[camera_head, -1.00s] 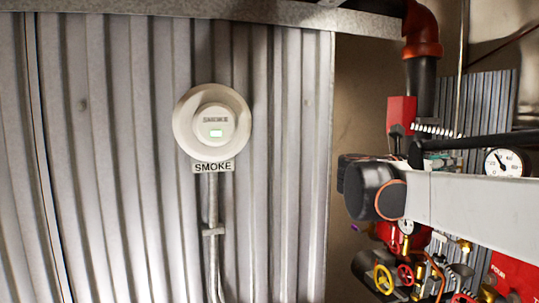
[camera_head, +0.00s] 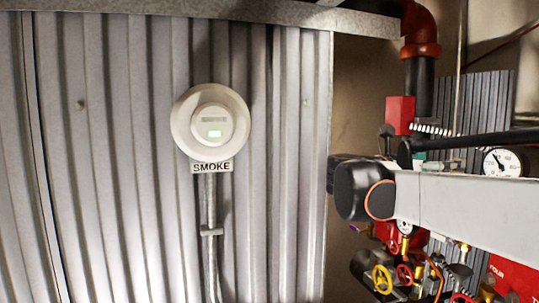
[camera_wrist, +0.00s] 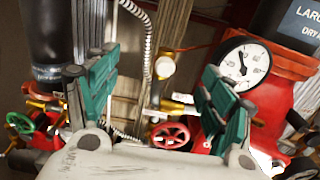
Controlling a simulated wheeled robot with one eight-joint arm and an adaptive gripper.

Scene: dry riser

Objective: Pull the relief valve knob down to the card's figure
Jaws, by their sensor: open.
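My gripper (camera_wrist: 158,88) shows in the wrist view with its two teal fingers spread wide, open and empty. Between and behind the fingers are a braided hose, brass fittings and a small pale round face (camera_wrist: 164,67) on a brass stem. I cannot tell which part is the relief valve knob. A white dial gauge (camera_wrist: 243,62) is behind the right finger, its needle readable only roughly. No card with a figure is legible in either view. In the head view my arm covers part of the pipework, and my gripper is not visible there.
A red handwheel (camera_wrist: 170,135) sits low between the fingers, and a green handwheel (camera_wrist: 18,123) is at left. In the head view, a yellow handwheel (camera_head: 383,278) and a gauge (camera_head: 503,162) stand at right. A smoke detector (camera_head: 213,122) hangs on the corrugated wall.

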